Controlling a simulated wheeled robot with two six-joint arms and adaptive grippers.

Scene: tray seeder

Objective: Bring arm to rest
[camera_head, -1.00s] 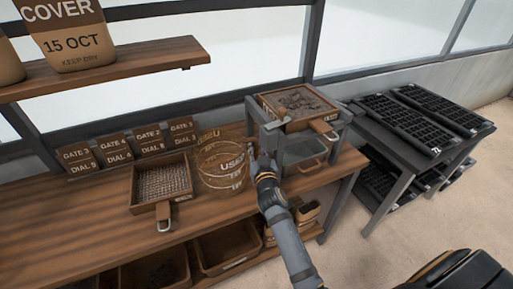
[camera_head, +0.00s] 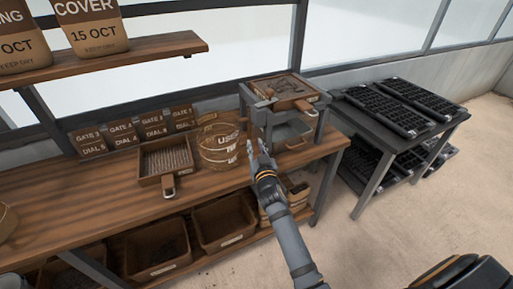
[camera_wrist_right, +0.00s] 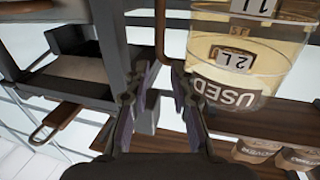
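My right gripper (camera_head: 257,150) is at the front edge of the bench, in front of the grey stand (camera_head: 257,118) and just right of the clear jug (camera_head: 219,150) marked USED. Its fingers are apart with nothing between them. In the right wrist view the two fingers of this gripper (camera_wrist_right: 161,95) also stand apart, and the jug (camera_wrist_right: 245,50) shows upside down at upper right. My right arm reaches in from the bottom of the head view. My left gripper is not in view.
A wooden tray with a handle (camera_head: 310,103) rests on top of the stand. A mesh-bottomed tray (camera_head: 148,180) and several gate cards (camera_head: 88,145) are left on the bench (camera_head: 85,205). Bins (camera_head: 222,250) stand below. Black cell trays (camera_head: 378,106) fill a rack at right.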

